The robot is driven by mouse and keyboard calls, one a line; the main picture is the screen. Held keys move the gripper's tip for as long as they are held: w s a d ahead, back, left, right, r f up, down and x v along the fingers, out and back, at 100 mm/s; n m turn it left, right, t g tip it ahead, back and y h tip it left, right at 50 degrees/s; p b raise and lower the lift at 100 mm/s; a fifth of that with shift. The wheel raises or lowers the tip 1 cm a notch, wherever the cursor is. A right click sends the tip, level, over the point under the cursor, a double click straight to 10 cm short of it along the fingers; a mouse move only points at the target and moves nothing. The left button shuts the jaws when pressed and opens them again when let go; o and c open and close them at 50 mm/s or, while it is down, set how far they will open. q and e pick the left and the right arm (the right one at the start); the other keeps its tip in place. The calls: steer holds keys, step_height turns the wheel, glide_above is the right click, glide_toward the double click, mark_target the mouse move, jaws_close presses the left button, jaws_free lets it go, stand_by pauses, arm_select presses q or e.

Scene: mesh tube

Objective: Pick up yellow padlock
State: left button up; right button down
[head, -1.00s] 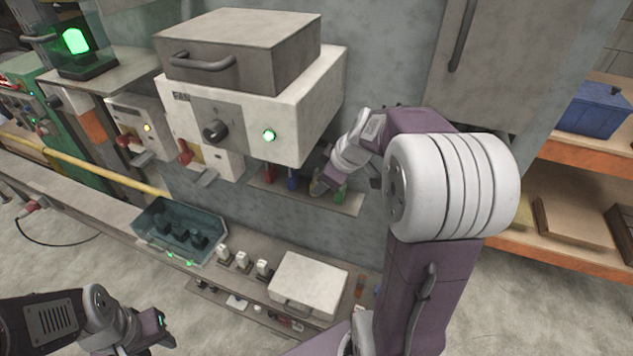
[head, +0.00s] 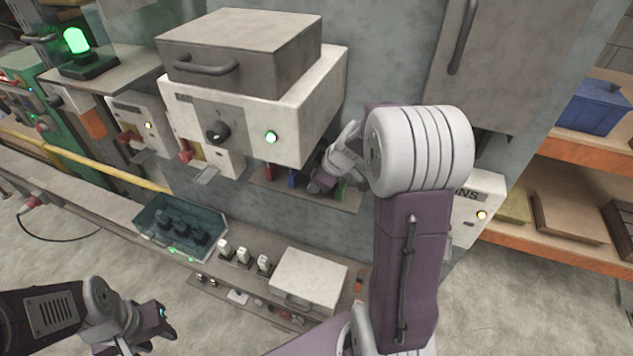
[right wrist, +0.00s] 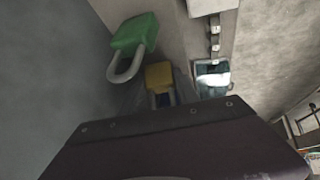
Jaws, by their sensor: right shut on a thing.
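The yellow padlock (right wrist: 158,77) shows in the right wrist view just beyond the dark body of my right gripper (right wrist: 165,98), which is shut on it. In the head view my right gripper (head: 318,187) is at the small rack under the white control box and hides the yellow padlock. A green padlock (right wrist: 133,35) with a grey shackle is beside it; it also shows in the head view (head: 341,190). My left gripper (head: 165,322) is at the lower left, away from the padlocks; its finger opening is unclear.
Blue (head: 292,178) and red (head: 269,172) padlocks are left of my right gripper on the rack (head: 335,201). The white control box (head: 300,115) is close above. Below, the bench holds a teal bin (head: 150,228) and a white case (head: 312,275).

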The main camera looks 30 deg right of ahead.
stand_by(0.3)
steer(key=shift+r, duration=0.15)
step_height(320, 180, up, 3)
steer(key=shift+w+f+b, duration=0.1)
steer(key=shift+b, duration=0.35)
steer(key=s+a, duration=1.1)
steer(key=a, duration=0.2)
steer(key=shift+s+a, duration=0.3)
steer(key=shift+s, duration=0.05)
